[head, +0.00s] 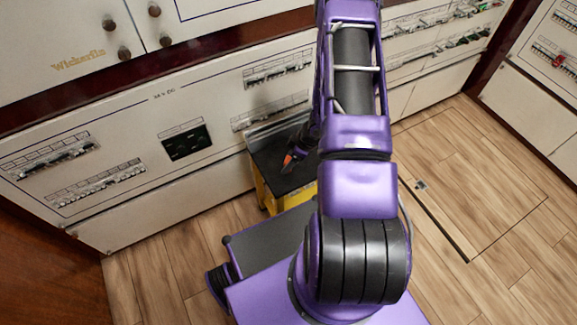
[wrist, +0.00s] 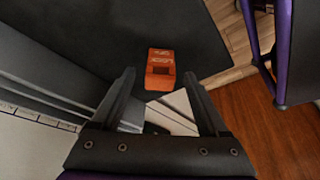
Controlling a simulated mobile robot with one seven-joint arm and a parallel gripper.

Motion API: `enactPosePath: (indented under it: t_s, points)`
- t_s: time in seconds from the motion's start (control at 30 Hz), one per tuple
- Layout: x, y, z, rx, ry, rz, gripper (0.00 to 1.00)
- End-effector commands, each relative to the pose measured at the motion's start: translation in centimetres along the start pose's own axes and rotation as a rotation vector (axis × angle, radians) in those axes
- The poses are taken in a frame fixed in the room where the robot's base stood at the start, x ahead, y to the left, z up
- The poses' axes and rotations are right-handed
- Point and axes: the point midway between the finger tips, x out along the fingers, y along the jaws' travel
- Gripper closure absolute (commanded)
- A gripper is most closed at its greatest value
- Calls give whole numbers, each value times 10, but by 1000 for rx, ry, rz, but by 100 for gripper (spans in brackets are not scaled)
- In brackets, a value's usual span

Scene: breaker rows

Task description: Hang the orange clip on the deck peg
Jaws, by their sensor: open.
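The orange clip (wrist: 160,69), with pale lettering on it, shows in the wrist view against the dark top of a stand. It lies between the lines of my two fingers, near their tips, with a visible gap on each side. My gripper (wrist: 160,76) is open and nothing is held in it. In the head view a small orange spot (head: 288,159), apparently the clip, shows beside the dark end of my arm, over the stand's top. Whether the clip touches the surface is unclear. I cannot make out the deck peg in either view.
The yellow stand (head: 263,191) with a dark top stands against the breaker panel (head: 105,150), which has several breaker rows and a black socket block (head: 186,141). My arm hides part of the stand. Wooden floor (head: 480,180) is open on the right.

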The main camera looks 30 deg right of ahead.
Motion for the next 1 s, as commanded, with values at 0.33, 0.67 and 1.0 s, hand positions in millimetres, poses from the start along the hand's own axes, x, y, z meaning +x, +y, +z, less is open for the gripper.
enactPosePath:
  t_s: [0.33,0.67,1.0]
  points:
    - [10,0,0,-2,0,0,31]
    - [10,0,0,-1,0,1,91]
    - [8,0,-1,-1,1,1,100]
